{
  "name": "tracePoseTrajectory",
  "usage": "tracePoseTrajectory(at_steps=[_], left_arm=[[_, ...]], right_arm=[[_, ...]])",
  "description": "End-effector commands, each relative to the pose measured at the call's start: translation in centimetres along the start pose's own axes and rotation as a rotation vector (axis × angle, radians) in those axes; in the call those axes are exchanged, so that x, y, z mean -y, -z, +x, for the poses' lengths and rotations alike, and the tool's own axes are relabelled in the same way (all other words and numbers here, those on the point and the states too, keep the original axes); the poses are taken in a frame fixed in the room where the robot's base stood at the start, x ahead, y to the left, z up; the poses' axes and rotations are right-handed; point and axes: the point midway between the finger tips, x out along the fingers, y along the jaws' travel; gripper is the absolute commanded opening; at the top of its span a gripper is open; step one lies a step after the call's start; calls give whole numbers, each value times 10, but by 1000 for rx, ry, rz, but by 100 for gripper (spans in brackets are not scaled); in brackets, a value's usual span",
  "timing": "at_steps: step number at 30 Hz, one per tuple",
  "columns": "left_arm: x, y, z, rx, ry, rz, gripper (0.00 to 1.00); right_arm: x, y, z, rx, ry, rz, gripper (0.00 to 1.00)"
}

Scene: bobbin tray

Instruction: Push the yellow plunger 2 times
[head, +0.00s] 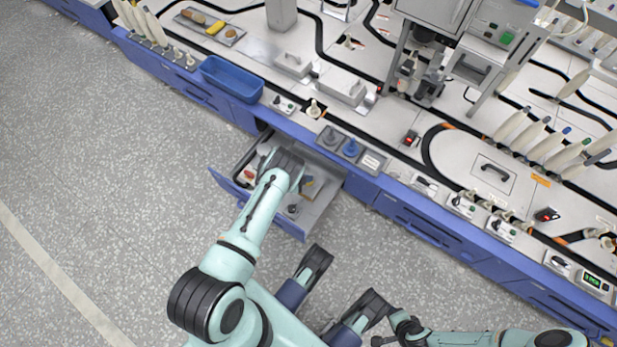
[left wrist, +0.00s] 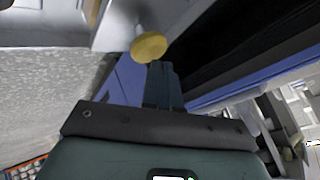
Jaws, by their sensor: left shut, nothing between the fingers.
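The yellow plunger (left wrist: 149,47) shows in the left wrist view as a round yellow head on a pale stem. My left gripper (left wrist: 160,70) is shut and empty, with its fingertips just short of the yellow head in that picture; I cannot tell whether they touch. In the head view my left gripper (head: 283,160) is over the open drawer (head: 318,205), and the plunger cannot be made out there for certain. My right gripper (head: 378,340) is low in the head view, far from the drawer, and its fingers are too unclear to read.
The drawer stands out from the blue-fronted bench and holds several small items. A blue bin (head: 231,79) and a cream knob (head: 313,109) are on the bench edge above it. A grey tray (head: 238,38) with a yellow piece lies farther back. The floor at left is clear.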

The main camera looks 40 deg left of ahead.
Motion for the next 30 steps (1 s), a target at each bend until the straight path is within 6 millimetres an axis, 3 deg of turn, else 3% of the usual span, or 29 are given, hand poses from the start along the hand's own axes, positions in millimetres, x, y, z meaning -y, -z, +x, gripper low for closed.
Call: tracePoseTrajectory(at_steps=[17, 30], left_arm=[[8, 7, -9, -2, 3, 1, 0], [30, 29, -39, -2, 4, 1, 0]], right_arm=[[2, 0, -10, -2, 1, 0, 61], [9, 1, -44, -12, 6, -2, 61]])
